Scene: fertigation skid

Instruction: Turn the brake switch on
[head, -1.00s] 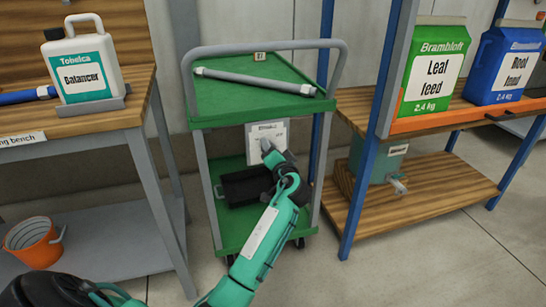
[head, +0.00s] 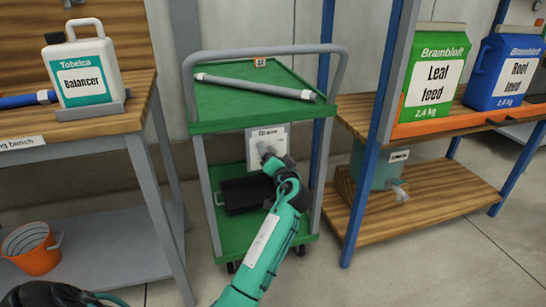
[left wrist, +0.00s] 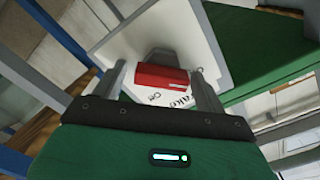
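A red switch (left wrist: 162,77) sits on a pale plate (left wrist: 115,45) in the left wrist view. Lettering beside it partly reads "Off" and "ake". In the head view this plate (head: 280,133) is a whitish panel on the green trolley, below its top shelf; my gripper covers the switch there. My left gripper (head: 265,152) is at the front of the panel. In the left wrist view its fingers (left wrist: 160,82) are spread, one on each side of the red switch; I cannot tell whether they touch it.
The green trolley (head: 235,110) carries a grey pipe (head: 255,84) on top and a black tray (head: 243,193) below. A bench (head: 75,128) with a white jug (head: 82,65) stands left. A rack (head: 420,205) with feed bags stands right. An orange bucket (head: 32,250) is low left.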

